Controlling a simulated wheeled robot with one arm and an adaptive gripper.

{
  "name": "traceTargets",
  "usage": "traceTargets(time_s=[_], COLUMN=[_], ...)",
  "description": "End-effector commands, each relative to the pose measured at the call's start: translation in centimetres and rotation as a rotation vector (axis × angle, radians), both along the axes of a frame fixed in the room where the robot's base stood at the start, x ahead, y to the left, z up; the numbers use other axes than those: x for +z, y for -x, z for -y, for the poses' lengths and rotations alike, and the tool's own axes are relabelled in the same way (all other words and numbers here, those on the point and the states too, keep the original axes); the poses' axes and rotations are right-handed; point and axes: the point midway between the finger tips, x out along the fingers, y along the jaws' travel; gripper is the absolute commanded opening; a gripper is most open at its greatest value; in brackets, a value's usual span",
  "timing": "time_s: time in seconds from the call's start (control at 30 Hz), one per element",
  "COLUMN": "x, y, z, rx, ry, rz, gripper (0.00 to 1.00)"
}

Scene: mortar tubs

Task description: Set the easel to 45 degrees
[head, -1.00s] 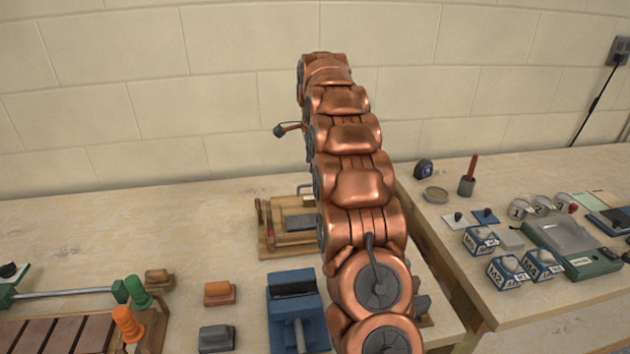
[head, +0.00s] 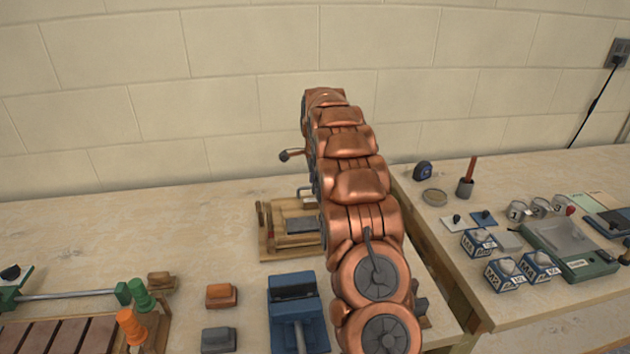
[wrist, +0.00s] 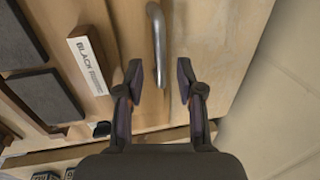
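A low wooden stand with a grey plate, which I take to be the easel (head: 270,245), sits on the bench left of my arm in the head view. My arm hides its right part, and its angle cannot be read. In the wrist view the handle (wrist: 157,40) comes down from the top over pale wood (wrist: 215,45). My gripper (wrist: 159,82) is open, with the handle's lower end between its fingertips in the picture. I cannot tell whether they touch it. The head view hides my gripper behind the arm.
A block labelled BLACK (wrist: 88,62) and dark grey plates (wrist: 48,97) lie left of the fingers. A blue device (head: 297,310) and small blocks (head: 221,296) stand in front of the stand. A second bench (head: 510,310) with boxes is at right; a wall is behind.

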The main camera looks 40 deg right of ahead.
Motion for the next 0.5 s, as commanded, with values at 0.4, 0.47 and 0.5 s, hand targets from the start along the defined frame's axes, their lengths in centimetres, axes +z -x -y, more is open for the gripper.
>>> traceTargets(time_s=[0.4, 0.47, 0.5], x=[-0.04, -0.04, -0.04], y=[-0.05, -0.05, -0.05], z=[0.03, 0.03, 0.03], rx=[0.0, 0.0, 0.0], ry=[0.001, 0.001, 0.001], rz=[0.002, 0.002, 0.002], gripper=[0.19, 0.12, 0.08])
